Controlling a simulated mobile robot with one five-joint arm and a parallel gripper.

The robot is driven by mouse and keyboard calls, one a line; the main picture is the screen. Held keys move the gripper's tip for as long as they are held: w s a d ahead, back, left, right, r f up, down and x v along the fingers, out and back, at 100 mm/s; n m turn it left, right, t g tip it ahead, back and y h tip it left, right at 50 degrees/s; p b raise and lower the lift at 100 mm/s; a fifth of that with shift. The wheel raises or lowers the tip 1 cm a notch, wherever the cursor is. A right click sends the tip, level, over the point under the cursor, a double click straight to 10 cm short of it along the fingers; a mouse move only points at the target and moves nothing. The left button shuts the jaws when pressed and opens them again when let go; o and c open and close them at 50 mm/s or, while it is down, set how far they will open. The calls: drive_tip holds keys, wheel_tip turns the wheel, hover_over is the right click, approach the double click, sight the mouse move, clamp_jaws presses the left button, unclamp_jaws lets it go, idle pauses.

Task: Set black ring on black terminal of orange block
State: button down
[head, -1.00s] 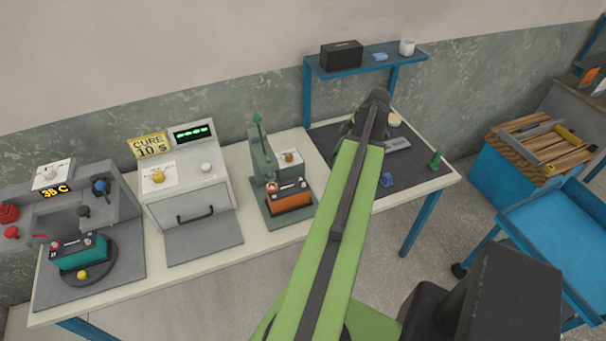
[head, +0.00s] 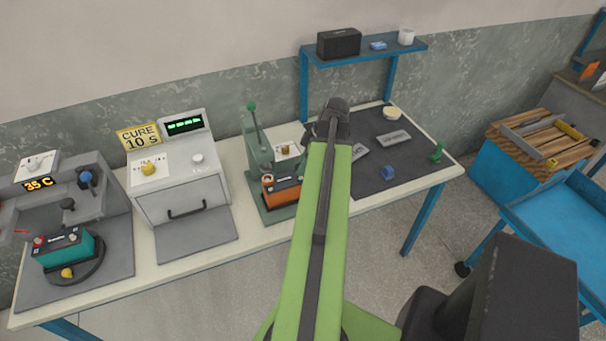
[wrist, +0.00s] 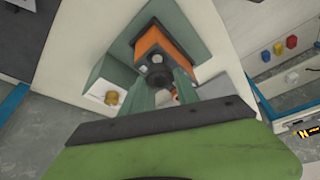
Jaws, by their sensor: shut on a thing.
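The orange block (head: 284,193) sits on the green press stand (head: 262,160), with a copper-coloured piece (head: 268,181) at its left end. In the wrist view the orange block (wrist: 150,43) lies just beyond my fingertips. My gripper (wrist: 160,80) is shut on a dark round piece, the black ring (wrist: 158,77), held between its fingers. The ring overlaps the block in that view; I cannot tell whether it touches it. The black terminal cannot be made out clearly. In the head view my gripper (head: 328,128) is right of the press, its fingers mostly hidden by my arm.
A dark mat (head: 400,165) to the right holds grey plates, a blue piece (head: 388,172) and a green piece (head: 437,153). The cure oven (head: 185,180) stands left of the press. A teal block (head: 62,250) sits farther left. A blue shelf (head: 365,55) stands behind.

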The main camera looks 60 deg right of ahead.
drive_tip(key=shift+f+b, duration=1.65)
drive_tip(key=shift+f, duration=0.4)
drive_tip(key=c, duration=0.9)
unclamp_jaws()
drive_tip(key=shift+r, duration=0.1)
drive_tip(key=p+v, duration=1.1)
drive_tip(key=v, duration=0.1)
drive_tip(key=shift+p, duration=0.35)
drive_tip(key=shift+s+r, duration=0.1)
drive_tip(key=shift+r, duration=0.05)
